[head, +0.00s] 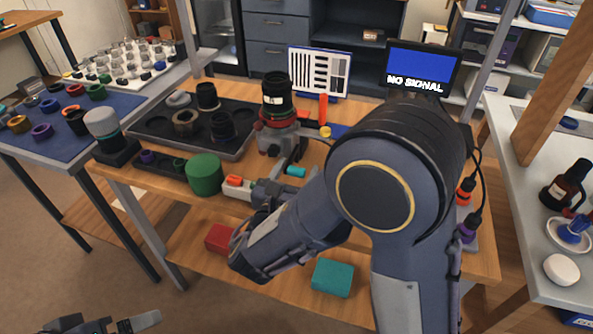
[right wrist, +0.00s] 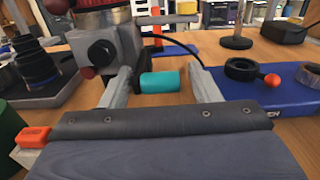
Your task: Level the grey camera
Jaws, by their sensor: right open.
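The grey camera (head: 270,141) stands on the workbench with a black lens (head: 277,97) and a red ring pointing up. Its grey boxy side (right wrist: 105,46) shows at the left in the right wrist view, its top cut off. My right gripper (head: 290,170) is open beside the camera, on its near side. In the right wrist view its two fingers (right wrist: 163,85) stand apart, and a teal cylinder (right wrist: 160,82) shows between them. I cannot tell if they touch it. My left gripper (head: 110,325) is low at the bottom left, partly cut off, away from the bench.
A dark tray (head: 150,128) with lens parts lies left of the camera. A green cylinder (head: 204,173) and an orange-topped block (head: 236,186) stand near the front edge. A blue mat (right wrist: 235,88) with a black ring lies at right. A monitor (head: 423,68) stands behind.

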